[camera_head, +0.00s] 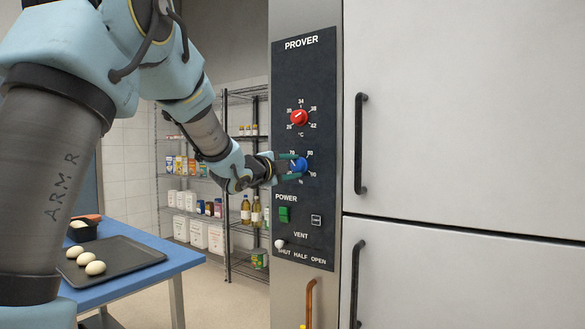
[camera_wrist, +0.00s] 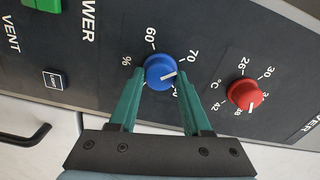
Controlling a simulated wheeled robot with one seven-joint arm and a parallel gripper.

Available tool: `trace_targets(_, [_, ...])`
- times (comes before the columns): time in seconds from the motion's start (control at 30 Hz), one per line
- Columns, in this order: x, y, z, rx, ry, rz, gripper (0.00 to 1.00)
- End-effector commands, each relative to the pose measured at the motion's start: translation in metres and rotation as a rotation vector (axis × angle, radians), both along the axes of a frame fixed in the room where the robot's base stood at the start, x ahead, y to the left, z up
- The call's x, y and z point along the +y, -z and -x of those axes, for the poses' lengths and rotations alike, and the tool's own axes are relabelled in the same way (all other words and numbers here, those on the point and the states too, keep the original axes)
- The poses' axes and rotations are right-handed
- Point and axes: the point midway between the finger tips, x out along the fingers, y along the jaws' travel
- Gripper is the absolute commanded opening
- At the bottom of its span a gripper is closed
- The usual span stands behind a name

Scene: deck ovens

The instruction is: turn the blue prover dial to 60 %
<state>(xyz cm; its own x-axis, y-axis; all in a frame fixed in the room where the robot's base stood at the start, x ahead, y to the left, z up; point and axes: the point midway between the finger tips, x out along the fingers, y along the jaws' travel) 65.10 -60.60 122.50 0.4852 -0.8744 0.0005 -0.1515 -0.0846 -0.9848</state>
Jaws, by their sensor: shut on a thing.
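The blue prover dial (camera_head: 300,165) is a round knob on the dark panel, below the red dial. It also shows in the wrist view (camera_wrist: 160,70), with 60 and 70 printed beside it. My gripper (camera_head: 291,167) reaches the dial from the left. In the wrist view its green fingers (camera_wrist: 160,76) are shut on the dial, one on each side. The fingers partly hide the scale's other figures.
The red °C dial (camera_head: 299,118) sits above the blue one. Below are the green power switch (camera_head: 284,214), a small square button (camera_head: 316,220) and the vent lever (camera_head: 280,243). A door handle (camera_head: 360,143) stands at the right. A blue table (camera_head: 185,262) with a tray is at lower left.

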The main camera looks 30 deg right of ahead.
Motion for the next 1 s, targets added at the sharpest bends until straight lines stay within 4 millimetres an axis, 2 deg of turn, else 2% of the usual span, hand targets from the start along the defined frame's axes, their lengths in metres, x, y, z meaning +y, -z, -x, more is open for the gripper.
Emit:
trace_targets(0.03, [0.0001,0.0004,0.0,0.0,0.0,-0.001,0.2])
trace_targets(0.2, [0.0001,0.0005,0.0,0.0,0.0,-0.001,0.01])
trace_targets(0.23, [0.0001,0.0005,0.0,0.0,0.0,-0.001,0.0])
trace_targets(0.67, [0.0006,0.0012,-0.0002,0.064,-0.001,0.034,0.0])
trace_targets(1.0, [0.001,0.001,-0.0006,0.294,-0.002,0.162,0.0])
